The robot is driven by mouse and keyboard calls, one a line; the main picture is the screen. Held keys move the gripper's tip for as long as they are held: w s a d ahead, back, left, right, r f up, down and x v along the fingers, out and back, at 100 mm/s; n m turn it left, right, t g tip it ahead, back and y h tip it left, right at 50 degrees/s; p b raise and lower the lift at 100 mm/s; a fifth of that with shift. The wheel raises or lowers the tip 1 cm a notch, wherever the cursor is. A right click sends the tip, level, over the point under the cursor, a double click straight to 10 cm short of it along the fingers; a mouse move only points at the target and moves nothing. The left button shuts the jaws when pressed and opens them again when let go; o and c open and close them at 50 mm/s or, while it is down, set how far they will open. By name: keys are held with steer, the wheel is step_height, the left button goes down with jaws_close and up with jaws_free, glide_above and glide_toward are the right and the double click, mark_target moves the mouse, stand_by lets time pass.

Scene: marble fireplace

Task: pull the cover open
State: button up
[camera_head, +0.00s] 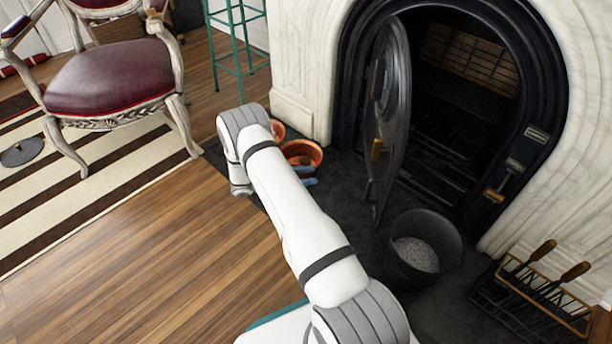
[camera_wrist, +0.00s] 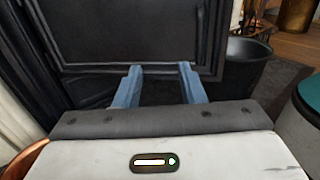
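The cover is a dark metal fireplace door (camera_head: 396,100), swung out from the black arched opening and seen nearly edge-on in the head view. In the wrist view a dark framed panel (camera_wrist: 130,32), which looks like the door, fills the upper middle. My gripper (camera_wrist: 158,68) has two blue fingers spread apart with nothing between them, in front of the panel's lower edge; whether they touch it is unclear. In the head view only bits of blue finger (camera_head: 308,181) show beyond my arm, left of the door.
A black bucket of ash (camera_head: 420,255) stands on the dark hearth just right of the door. Copper pots (camera_head: 303,152) sit by my gripper. A fire-tool rack (camera_head: 535,300) is at lower right. A chair (camera_head: 110,75) stands left; wooden floor (camera_head: 130,260) is clear.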

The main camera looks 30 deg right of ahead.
steer(key=p+v, duration=0.2)
steer(key=v, duration=0.5)
steer(key=shift+a, duration=0.4)
steer(key=shift+w, duration=0.15)
steer(key=shift+c, duration=0.3)
